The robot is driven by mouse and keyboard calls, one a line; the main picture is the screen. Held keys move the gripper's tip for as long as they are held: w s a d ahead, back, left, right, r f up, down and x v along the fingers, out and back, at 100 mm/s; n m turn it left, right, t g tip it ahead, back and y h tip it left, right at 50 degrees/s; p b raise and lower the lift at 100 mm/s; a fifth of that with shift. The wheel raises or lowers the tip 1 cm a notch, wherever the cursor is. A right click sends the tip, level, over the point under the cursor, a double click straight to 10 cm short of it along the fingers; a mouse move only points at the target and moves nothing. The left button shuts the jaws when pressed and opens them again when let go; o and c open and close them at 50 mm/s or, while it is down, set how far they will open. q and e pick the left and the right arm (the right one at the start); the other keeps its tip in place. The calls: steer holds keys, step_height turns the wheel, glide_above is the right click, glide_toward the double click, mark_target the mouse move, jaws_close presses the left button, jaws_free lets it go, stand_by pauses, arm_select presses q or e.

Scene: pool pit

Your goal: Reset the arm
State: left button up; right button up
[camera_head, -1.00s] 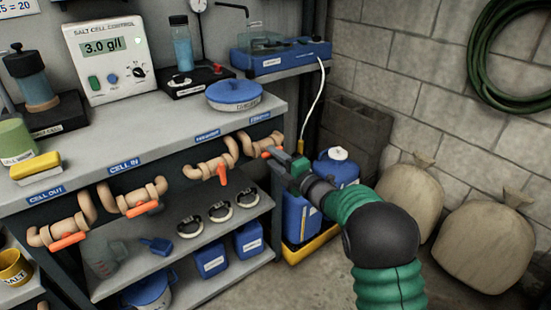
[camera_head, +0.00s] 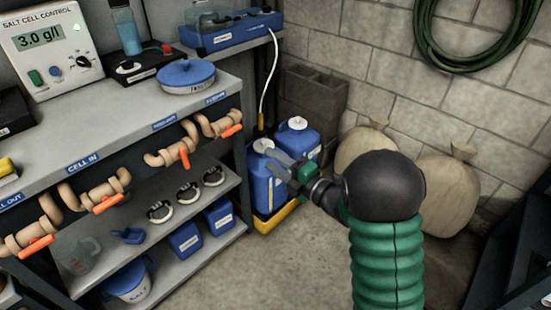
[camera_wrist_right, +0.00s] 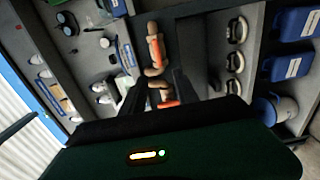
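My right gripper (camera_head: 278,167) is in the middle of the head view, in front of the blue jugs and to the right of the bench, apart from the valves. In the right wrist view its two dark fingers (camera_wrist_right: 158,95) stand apart with nothing between them, so it is open and empty. My right arm, with a green ribbed sleeve and a dark rounded joint, comes up from the lower right. My left gripper is not in view.
A row of tan pipes with orange handles (camera_head: 107,204) runs along the bench front. Two blue jugs (camera_head: 268,185) stand in a yellow tray (camera_head: 275,218). Sacks (camera_head: 447,195) lean at the block wall. The floor (camera_head: 290,270) between is clear.

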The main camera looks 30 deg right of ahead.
steer(key=shift+s, duration=0.35)
steer(key=shift+d, duration=0.1)
